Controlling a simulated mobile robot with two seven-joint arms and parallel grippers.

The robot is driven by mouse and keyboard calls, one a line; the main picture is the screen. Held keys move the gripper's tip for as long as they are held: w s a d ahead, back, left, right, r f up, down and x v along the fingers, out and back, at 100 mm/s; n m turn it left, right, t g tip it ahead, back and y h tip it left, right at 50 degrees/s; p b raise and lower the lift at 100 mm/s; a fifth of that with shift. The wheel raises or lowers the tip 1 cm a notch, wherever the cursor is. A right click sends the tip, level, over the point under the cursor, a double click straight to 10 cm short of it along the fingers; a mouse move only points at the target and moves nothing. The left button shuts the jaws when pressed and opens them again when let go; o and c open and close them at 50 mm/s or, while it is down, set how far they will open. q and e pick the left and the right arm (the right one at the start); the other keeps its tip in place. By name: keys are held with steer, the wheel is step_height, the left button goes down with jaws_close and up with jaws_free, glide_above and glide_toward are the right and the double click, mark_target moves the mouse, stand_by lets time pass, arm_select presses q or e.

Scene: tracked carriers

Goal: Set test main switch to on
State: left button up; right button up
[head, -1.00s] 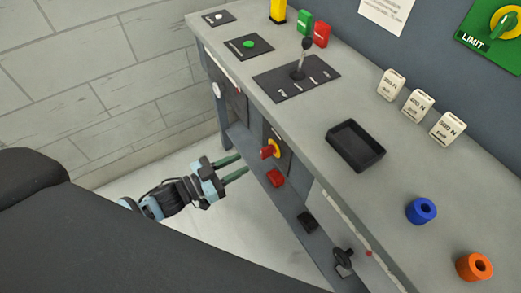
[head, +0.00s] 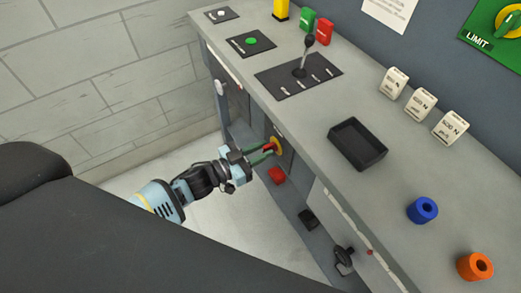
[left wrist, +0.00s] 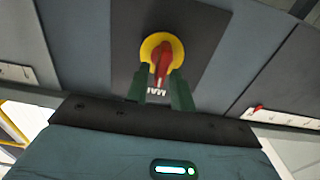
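The main switch (head: 278,143) is a red handle on a yellow disc, on a dark plate on the bench's front panel. In the left wrist view the main switch (left wrist: 162,52) has its red handle pointing roughly downward, leaning slightly. My left gripper (head: 268,153) is at the switch, its green fingers reaching to the handle. In the left wrist view the left gripper (left wrist: 160,72) is open, with a finger on either side of the handle's lower part and visible gaps. My right gripper is not in view.
Below the switch are a red block (head: 277,175), a black pedal-like part (head: 308,219) and a black knob (head: 343,257). The bench top (head: 300,115) above carries a lever (head: 306,55), a black tray (head: 357,144) and blue (head: 422,210) and orange (head: 475,266) rings.

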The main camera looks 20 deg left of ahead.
arm_select(q)
jaws_close()
